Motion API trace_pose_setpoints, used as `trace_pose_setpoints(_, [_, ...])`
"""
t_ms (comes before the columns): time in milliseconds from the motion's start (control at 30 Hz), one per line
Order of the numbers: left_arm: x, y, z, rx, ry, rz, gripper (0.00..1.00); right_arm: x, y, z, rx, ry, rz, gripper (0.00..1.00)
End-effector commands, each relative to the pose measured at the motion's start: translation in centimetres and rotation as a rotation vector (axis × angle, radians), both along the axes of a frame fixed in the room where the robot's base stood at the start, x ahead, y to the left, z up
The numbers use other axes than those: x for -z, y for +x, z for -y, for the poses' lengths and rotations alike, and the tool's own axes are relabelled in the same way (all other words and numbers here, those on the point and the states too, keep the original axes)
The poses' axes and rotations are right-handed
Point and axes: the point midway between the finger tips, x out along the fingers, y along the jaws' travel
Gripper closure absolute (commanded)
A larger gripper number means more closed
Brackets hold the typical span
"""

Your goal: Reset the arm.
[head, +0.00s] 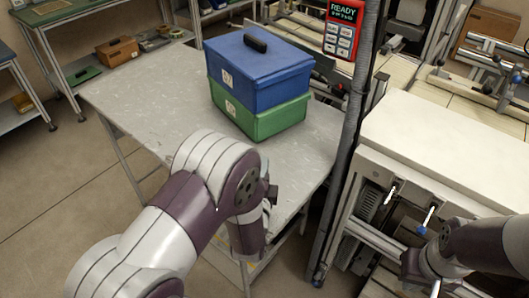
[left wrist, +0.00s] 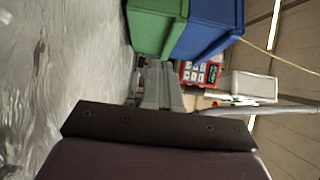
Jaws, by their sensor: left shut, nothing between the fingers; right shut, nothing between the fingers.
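My left arm reaches in from the lower left of the head view and bends down in front of the grey table. My left gripper (left wrist: 158,85) shows in the left wrist view, its fingers together with nothing between them. In the head view it is mostly hidden by my own wrist. My right gripper (head: 410,266) is at the lower right, partly hidden by its wrist, in front of the white-topped bench; it is shut and empty.
A blue box (head: 262,80) sits on a green box (head: 270,121) on the grey table (head: 140,90). A dark post stands right of the table, with a red READY panel (head: 343,28) near its top. The white-topped bench (head: 440,150) is at right. The table's left part is clear.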

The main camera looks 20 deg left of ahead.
Motion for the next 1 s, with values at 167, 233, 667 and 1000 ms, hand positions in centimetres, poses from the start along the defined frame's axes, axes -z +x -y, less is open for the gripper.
trace_pose_setpoints(167, [0.0,-1.1,0.2,-0.001,0.001,0.000,1.00,0.0,0.0,0.0,0.000,0.000,0.000,1.00])
trace_pose_setpoints(233, [-0.2,-1.0,0.2,0.001,-0.020,-0.010,1.00,-0.3,0.0,0.0,0.000,0.000,0.000,1.00])
trace_pose_setpoints(667, [-5.8,-9.4,1.9,-0.508,-1.203,-0.850,1.00,-9.1,0.0,0.0,0.000,0.000,0.000,1.00])
trace_pose_setpoints(1000, [-8.2,-16.8,0.5,-0.939,-1.332,-0.979,1.00,-10.3,0.0,0.0,0.000,0.000,0.000,1.00])
